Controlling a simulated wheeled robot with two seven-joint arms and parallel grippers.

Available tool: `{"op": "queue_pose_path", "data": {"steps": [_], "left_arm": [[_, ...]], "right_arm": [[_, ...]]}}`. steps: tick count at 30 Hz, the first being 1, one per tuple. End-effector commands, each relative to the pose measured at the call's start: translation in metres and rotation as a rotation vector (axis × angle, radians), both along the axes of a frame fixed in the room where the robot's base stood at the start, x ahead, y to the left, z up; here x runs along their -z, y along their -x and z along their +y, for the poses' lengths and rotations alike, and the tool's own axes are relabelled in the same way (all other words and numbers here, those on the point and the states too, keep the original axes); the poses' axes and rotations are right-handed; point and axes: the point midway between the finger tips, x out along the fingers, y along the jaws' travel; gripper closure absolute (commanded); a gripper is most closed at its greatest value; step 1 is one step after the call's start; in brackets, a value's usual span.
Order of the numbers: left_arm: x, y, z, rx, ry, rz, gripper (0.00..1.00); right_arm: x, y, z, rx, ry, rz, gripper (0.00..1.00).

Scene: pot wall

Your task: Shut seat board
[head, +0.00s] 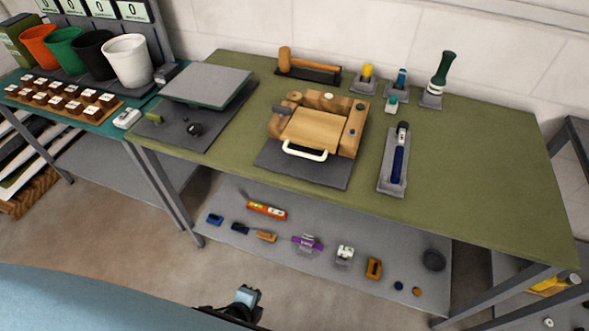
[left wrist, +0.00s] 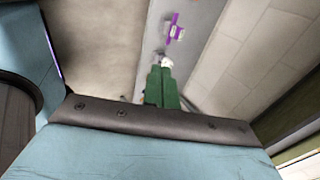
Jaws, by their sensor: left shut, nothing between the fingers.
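A wooden block assembly (head: 345,142) sits on a dark mat on the green table in the head view. A flat, lighter wooden board (head: 310,131) lies in its middle, with a white handle (head: 304,151) at the front edge. It looks like the seat board, though I cannot tell its exact angle. My left gripper (left wrist: 161,68) shows green fingers, shut and empty, in the left wrist view, over the floor and lower shelf and away from the board. My right gripper is not in view.
On the green table (head: 480,180) stand a grey plate (head: 207,86), a mallet (head: 284,59), a blue tool in a tray (head: 399,163) and a green-handled tool (head: 443,68). The lower shelf (head: 330,282) holds several small items. The table's right end is clear.

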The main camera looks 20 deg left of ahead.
Motion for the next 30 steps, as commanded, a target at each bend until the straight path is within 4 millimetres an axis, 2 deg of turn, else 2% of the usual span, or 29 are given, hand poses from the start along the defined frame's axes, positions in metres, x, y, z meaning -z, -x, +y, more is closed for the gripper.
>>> {"op": "queue_pose_path", "data": {"steps": [1,3,5,6,9,12,15,18,23,30], "left_arm": [[-0.023,-0.029,-0.009,0.145,-0.114,-0.106,1.0],[-0.063,-0.062,-0.017,0.333,-0.312,-0.246,1.0],[-0.1,-0.087,-0.023,0.467,-0.494,-0.356,1.0],[-0.124,-0.1,-0.026,0.541,-0.618,-0.421,1.0],[-0.18,-0.122,-0.03,0.672,-0.912,-0.544,1.0],[-0.226,-0.134,-0.031,0.744,-1.153,-0.616,1.0],[-0.256,-0.139,-0.031,0.776,-1.314,-0.649,1.0],[-0.27,-0.142,-0.031,0.789,-1.395,-0.661,1.0],[-0.273,-0.157,-0.031,0.791,-1.418,-0.663,1.0],[-0.266,-0.204,-0.032,0.791,-1.413,-0.663,1.0]], "right_arm": [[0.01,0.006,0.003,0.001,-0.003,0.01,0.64],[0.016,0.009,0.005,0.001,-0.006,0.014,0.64],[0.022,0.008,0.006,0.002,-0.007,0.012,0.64],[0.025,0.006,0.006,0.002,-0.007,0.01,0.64],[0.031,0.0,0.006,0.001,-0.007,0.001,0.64],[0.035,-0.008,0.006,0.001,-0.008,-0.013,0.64],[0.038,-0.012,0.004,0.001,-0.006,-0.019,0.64],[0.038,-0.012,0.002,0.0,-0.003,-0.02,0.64],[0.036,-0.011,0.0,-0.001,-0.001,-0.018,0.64],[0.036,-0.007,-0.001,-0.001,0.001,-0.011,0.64]]}}
